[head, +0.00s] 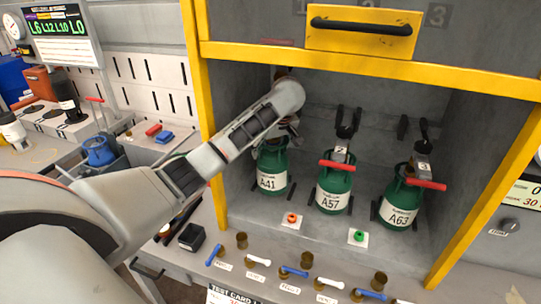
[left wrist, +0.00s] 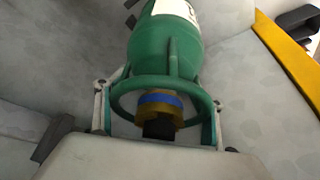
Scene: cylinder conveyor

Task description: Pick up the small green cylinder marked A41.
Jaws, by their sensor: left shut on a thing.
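The green cylinder marked A41 (head: 271,170) stands at the left inside the yellow-framed cabinet in the head view. My left gripper (head: 285,133) reaches in from the left and is at the cylinder's top. In the left wrist view the green cylinder (left wrist: 168,55) has a round collar and a brass valve with a blue band. The fingers of my left gripper (left wrist: 160,105) lie on both sides of the collar and are shut on it. I cannot tell whether the cylinder is lifted. My right gripper is not in view.
Green cylinders A57 (head: 333,190) and A63 (head: 400,206) stand to the right, each with a red handle. The cabinet's yellow frame (head: 206,120) and top beam (head: 380,67) bound the opening. Several valves and coloured levers line the front ledge (head: 220,279).

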